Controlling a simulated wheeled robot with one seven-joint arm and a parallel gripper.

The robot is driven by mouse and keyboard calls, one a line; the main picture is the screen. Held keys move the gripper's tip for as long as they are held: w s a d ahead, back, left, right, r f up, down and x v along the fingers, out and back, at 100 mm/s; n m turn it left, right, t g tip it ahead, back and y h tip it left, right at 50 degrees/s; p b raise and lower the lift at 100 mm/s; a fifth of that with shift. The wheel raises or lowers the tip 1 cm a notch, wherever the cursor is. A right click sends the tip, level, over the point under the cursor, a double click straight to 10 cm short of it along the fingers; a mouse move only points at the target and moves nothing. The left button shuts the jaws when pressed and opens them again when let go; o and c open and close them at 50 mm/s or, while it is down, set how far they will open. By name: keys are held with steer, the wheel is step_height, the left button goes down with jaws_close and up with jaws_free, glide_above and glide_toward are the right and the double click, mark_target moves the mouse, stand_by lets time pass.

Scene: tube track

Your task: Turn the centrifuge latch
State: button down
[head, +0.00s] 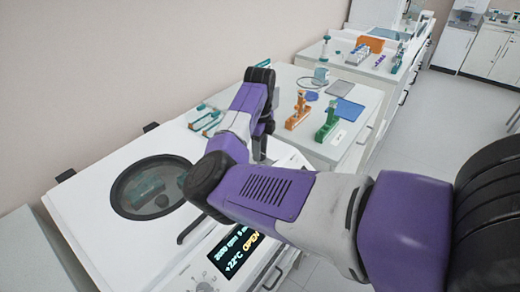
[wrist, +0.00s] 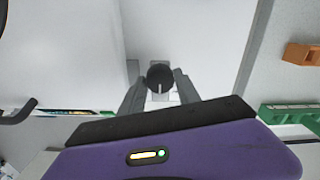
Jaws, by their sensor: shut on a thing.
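The centrifuge (head: 95,230) is a white box at the lower left of the head view, with a round dark window (head: 135,205) in its lid. Its display (head: 240,248) shows lit text including "+22°C" and "OPEN". In the wrist view a round dark latch knob (wrist: 160,71) with a pale line mark sits between the two grey fingers of my gripper (wrist: 158,88). The fingers are shut on the knob, one on each side.
A dark curved handle (head: 190,229) stands on the centrifuge's front part. Beyond it, a bench carries an orange holder (head: 298,112), a green holder (head: 327,124), a blue pad (head: 347,109) and a grey pad (head: 340,88). Open floor (head: 420,140) lies at the right.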

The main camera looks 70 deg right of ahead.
steer(key=shift+m, duration=0.3)
steer(key=m+b, duration=0.1)
steer(key=m, duration=0.2)
steer(key=shift+m+b, duration=0.3)
steer(key=m+b, duration=0.2)
steer(key=m, duration=0.2)
steer(key=shift+f+m, duration=0.1)
steer(key=shift+m, duration=0.2)
steer(key=m+b, duration=0.4)
steer(key=m, duration=0.1)
steer(key=shift+m+b, duration=1.05)
steer(key=shift+m, duration=0.95)
steer(key=shift+r, duration=0.2)
steer(key=c, duration=0.9)
jaws_free()
steer(key=shift+o, duration=0.2)
